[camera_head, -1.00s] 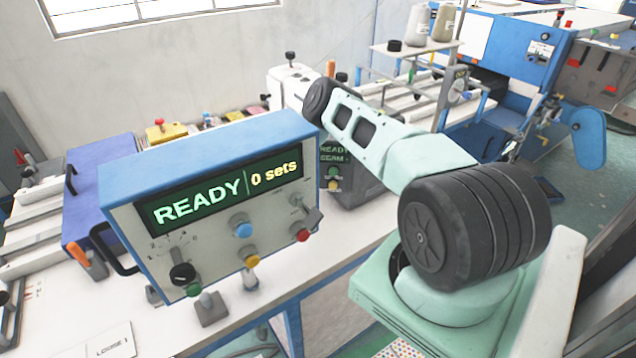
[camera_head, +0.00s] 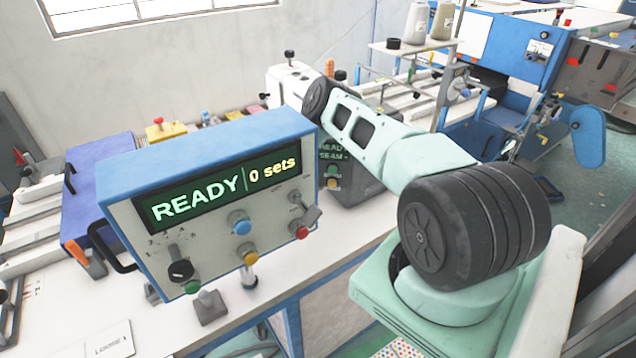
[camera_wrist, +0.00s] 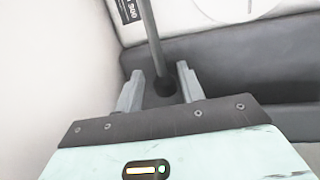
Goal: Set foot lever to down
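In the wrist view, a thin grey rod (camera_wrist: 150,35) comes down from the top and ends in a dark ball knob (camera_wrist: 165,85). It looks like a lever, perhaps the foot lever; no label on it can be read. My gripper (camera_wrist: 160,82) is open, its two grey fingers apart on either side of the knob. A gap shows beside the knob, and I cannot tell whether either finger touches it. In the head view my arm reaches to a white sewing machine (camera_head: 286,75) behind the control box. My gripper is hidden there.
A blue-topped control box (camera_head: 205,165) reading "READY 0 sets" stands on the white table (camera_head: 335,262), close to my arm. A second dark panel (camera_head: 345,180) is behind it. Thread cones (camera_head: 416,22) stand on a rack at the back. A pale wall (camera_wrist: 45,70) is close on the left in the wrist view.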

